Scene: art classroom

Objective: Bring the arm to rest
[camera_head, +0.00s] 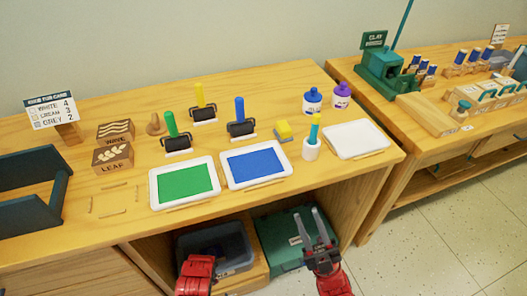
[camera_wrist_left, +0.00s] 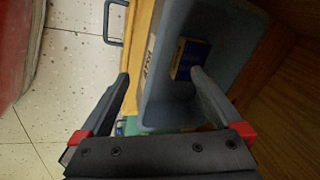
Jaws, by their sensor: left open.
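My right gripper (camera_head: 308,218) shows at the lower middle of the head view, its two grey fingers spread and pointing up, with nothing between them. It is in front of the green bin on the shelf under the table. My left arm's red part (camera_head: 196,274) is at the bottom of the head view, and its fingers cannot be made out there. In the left wrist view my left gripper (camera_wrist_left: 160,76) is open and empty, its fingers spread over a grey-blue bin (camera_wrist_left: 168,104). A small blue and tan block (camera_wrist_left: 190,58) lies in that bin.
The wooden table (camera_head: 95,235) holds a green tray (camera_head: 185,183), a blue tray (camera_head: 257,165), a white tray (camera_head: 357,139), rollers and bottles. A dark bin (camera_head: 215,248) and a green bin (camera_head: 285,238) sit underneath. Open floor (camera_head: 440,225) is at the right.

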